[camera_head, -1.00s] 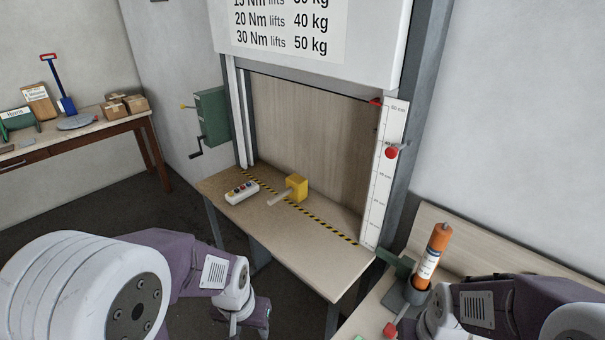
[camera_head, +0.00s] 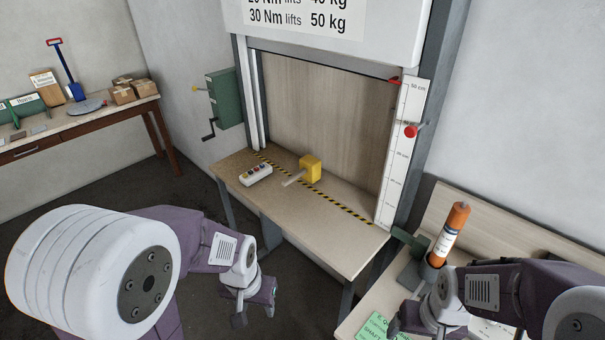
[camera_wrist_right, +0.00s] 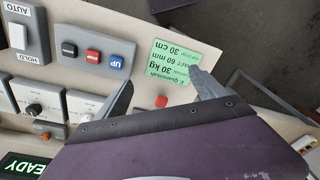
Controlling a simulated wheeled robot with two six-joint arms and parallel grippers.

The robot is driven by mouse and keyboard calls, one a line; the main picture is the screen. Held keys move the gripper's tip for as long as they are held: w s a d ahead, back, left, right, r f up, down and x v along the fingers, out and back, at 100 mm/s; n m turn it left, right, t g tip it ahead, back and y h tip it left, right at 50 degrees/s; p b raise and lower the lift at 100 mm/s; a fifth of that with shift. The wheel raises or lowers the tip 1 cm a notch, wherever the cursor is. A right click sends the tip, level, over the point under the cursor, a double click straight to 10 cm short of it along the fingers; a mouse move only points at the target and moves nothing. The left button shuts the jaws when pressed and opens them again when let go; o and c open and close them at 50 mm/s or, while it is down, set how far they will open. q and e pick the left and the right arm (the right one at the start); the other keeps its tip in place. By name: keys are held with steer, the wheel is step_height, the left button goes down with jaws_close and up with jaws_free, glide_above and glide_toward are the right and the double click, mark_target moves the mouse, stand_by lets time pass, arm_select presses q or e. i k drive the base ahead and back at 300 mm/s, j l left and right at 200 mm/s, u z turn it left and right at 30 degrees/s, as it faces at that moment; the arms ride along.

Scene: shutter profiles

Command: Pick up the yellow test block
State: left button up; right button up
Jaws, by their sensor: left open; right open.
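The yellow test block (camera_head: 311,168) sits on the wooden bench under the shutter opening, at the yellow-black striped line. A pale rod sticks out of it toward the front left. My left gripper (camera_head: 254,314) is open and empty, in front of the bench and well short of the block. My right gripper is over the panel at the lower right, partly hidden by its own arm in the head view. In the right wrist view, its open jaws (camera_wrist_right: 163,90) are apart above the panel and a green label. The block is not in that view.
A control box with buttons (camera_head: 256,174) lies left of the block. An orange cylinder (camera_head: 449,234) stands in a dark holder near my right arm. A red knob (camera_head: 411,131) is on the white scale. The bench front is clear.

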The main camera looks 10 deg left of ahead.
mark_target(310, 168)
steer(key=i+j+z, duration=0.2)
steer(key=j, duration=1)
steer(key=j+z, duration=0.15)
steer(key=j, duration=1)
steer(key=i+j, duration=0.2)
steer(key=j, duration=0.15)
steer(key=i+j+z, duration=0.2)
steer(key=i+j, duration=0.15)
steer(key=j, duration=0.3)
steer(key=i+j, duration=0.2)
steer(key=j, duration=0.15)
steer(key=i+j+z, duration=0.1)
steer(key=j, duration=0.3)
